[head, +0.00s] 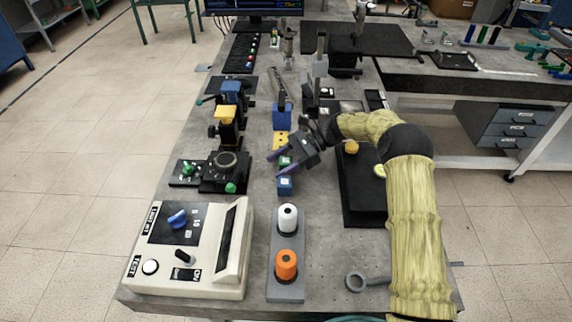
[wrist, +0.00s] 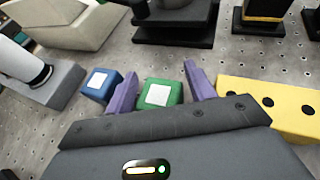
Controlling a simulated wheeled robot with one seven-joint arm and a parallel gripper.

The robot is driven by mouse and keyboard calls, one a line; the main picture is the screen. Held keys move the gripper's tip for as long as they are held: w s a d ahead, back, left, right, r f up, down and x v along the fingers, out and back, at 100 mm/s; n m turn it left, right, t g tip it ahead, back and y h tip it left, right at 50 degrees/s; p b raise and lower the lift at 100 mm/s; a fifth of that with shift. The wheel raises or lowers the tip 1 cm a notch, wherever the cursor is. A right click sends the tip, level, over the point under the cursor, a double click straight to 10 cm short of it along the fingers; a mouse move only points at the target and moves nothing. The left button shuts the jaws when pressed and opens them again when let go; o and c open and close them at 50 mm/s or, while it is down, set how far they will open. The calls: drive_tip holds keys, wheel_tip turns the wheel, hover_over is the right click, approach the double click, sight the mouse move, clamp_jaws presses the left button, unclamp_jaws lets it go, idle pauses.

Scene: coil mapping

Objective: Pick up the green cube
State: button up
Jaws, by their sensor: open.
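The green cube (wrist: 160,93) has a white square on its top and sits on the grey table, between the two purple fingers of my gripper (wrist: 157,88) in the wrist view. The fingers stand apart, with a small gap to the cube. In the head view the green cube (head: 285,161) shows only in part beside my gripper (head: 282,162). A blue cube (wrist: 102,84) with a white top square stands just left of the left finger in the wrist view. In the head view this blue cube (head: 285,186) is nearer the front.
A yellow block with dark holes (wrist: 270,108) lies close to the right finger. A grey stand with white and orange spools (head: 286,262) is in front. A beige control box (head: 230,290) stands front left. A black plate (head: 362,211) lies under my arm.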

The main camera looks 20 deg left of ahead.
sight(280, 161)
drive_tip(key=c, duration=0.7)
wheel_tip(280, 161, up, 10)
idle(0.4)
idle(0.4)
